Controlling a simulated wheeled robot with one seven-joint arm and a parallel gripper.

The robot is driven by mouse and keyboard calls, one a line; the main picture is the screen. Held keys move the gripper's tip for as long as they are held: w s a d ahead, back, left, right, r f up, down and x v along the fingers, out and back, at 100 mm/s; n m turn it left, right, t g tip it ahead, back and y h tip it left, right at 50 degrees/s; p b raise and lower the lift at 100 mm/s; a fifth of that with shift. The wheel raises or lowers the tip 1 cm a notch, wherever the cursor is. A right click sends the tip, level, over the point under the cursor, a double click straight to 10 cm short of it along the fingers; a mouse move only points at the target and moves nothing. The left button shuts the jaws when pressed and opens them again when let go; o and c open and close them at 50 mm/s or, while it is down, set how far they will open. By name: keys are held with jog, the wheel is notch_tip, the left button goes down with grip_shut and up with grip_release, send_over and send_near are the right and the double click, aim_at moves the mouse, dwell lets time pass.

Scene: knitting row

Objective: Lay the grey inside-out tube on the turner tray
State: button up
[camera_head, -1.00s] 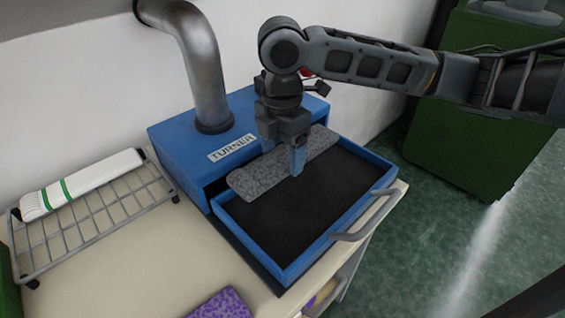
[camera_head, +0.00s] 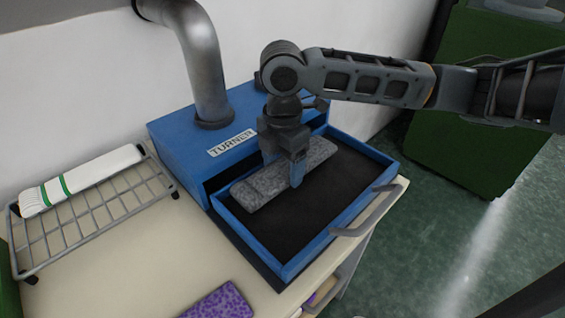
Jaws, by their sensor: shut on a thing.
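The grey speckled tube (camera_head: 262,186) is flat and long, and it is over the back part of the turner tray. The tray (camera_head: 325,232) is a blue-rimmed drawer with a dark floor, pulled out from the blue box labelled TURNER (camera_head: 180,145). My gripper (camera_head: 298,174) points down and is shut on the tube near its middle. The tube is inside the tray's outline, low over the dark floor. I cannot tell whether its underside touches the floor. My gripper hides part of the tube.
A wire rack (camera_head: 98,213) with a white, green-striped tube (camera_head: 85,178) stands at the left. A purple patterned piece (camera_head: 220,303) lies at the front of the cream worktop (camera_head: 150,270).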

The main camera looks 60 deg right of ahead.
aim_at(283, 169)
jog(key=o, duration=1)
jog(key=shift+r, duration=0.1)
notch_tip(283, 169, up, 13)
jog(key=shift+r+p, duration=0.1)
jog(key=shift+p, duration=0.4)
